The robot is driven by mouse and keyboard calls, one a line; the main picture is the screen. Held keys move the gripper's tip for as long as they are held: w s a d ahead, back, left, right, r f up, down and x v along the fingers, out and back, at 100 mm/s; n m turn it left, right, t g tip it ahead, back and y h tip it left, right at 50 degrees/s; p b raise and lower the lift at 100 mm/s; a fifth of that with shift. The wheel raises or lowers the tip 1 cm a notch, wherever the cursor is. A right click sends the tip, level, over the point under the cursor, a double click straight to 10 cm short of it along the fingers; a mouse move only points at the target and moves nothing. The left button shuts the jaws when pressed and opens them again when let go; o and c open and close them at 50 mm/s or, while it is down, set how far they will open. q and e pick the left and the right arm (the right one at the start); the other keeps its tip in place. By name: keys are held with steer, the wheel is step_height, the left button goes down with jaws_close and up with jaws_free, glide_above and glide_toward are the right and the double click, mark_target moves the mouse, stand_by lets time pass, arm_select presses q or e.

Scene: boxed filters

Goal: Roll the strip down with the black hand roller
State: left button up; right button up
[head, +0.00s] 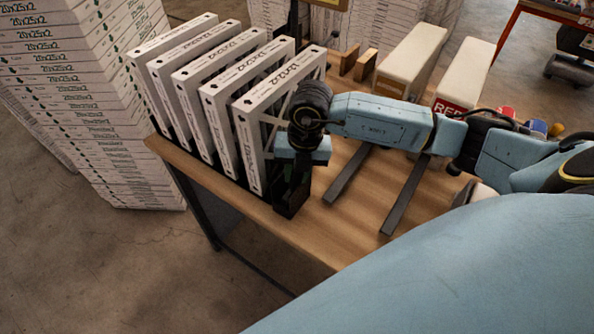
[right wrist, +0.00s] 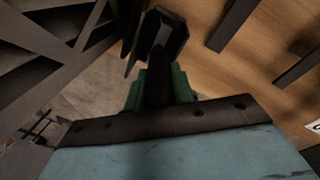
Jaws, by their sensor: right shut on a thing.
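My right gripper (head: 292,186) hangs over the near edge of the wooden table, beside the front filter. In the right wrist view its green fingers (right wrist: 158,92) are shut on a black tool, which looks like the hand roller (right wrist: 166,32). The roller's far end lies close to the filter side and table edge; I cannot tell whether it touches anything. Several white-framed filters (head: 258,110) stand upright in a row on the table. I cannot make out a separate strip on them. My left gripper is not in view.
Tall stacks of white filter boxes (head: 95,110) stand on the floor at left. Two dark bars (head: 405,195) lie on the table (head: 345,215) right of the gripper. Cream-topped boxes (head: 412,55) and small wooden blocks (head: 364,66) stand at the back.

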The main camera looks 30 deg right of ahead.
jaws_close()
steer(key=shift+o, duration=1.1)
jaws_free()
steer(key=c, duration=0.4)
steer(key=shift+r, duration=0.2)
